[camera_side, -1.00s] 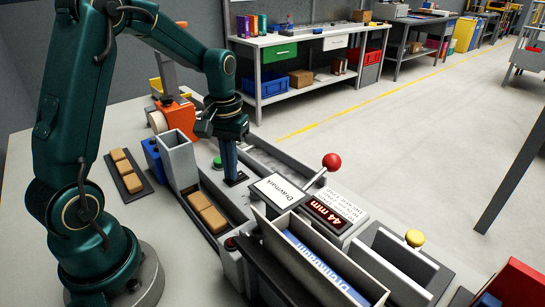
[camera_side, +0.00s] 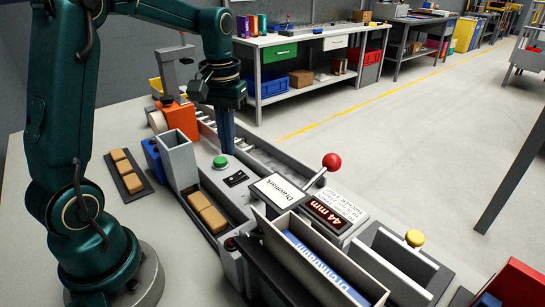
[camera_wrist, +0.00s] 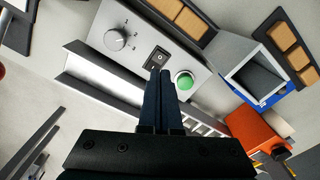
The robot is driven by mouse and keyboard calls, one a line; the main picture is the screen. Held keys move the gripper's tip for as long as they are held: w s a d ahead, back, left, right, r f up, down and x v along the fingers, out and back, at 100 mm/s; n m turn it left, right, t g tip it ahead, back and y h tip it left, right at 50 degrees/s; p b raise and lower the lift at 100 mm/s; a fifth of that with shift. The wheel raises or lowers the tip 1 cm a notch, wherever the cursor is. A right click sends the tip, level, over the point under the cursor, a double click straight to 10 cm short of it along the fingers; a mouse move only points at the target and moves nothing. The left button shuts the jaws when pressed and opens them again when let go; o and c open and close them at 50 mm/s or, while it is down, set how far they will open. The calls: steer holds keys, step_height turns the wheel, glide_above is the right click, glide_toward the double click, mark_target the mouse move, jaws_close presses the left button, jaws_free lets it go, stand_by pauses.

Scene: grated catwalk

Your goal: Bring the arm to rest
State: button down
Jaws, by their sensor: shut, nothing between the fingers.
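My gripper (camera_side: 227,150) hangs pointing down above the machine in the side view. Its dark blue fingers are together with nothing between them. In the wrist view the closed fingertips (camera_wrist: 160,75) overlap the panel near a black rocker switch (camera_wrist: 156,58) and a green button (camera_wrist: 184,80). In the side view the switch (camera_side: 235,178) is uncovered, and the green button (camera_side: 220,162) sits just left of the fingers. The fingers appear raised clear of the switch.
A red-knobbed lever (camera_side: 331,162), a 44 mm display (camera_side: 326,213), a grey chute (camera_side: 178,160) and an orange tape unit (camera_side: 178,118) surround the gripper. Tan blocks lie in a channel (camera_side: 207,212) and on a dark tray (camera_side: 126,172). The floor beyond is open.

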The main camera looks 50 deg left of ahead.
steer(key=shift+r, duration=0.3)
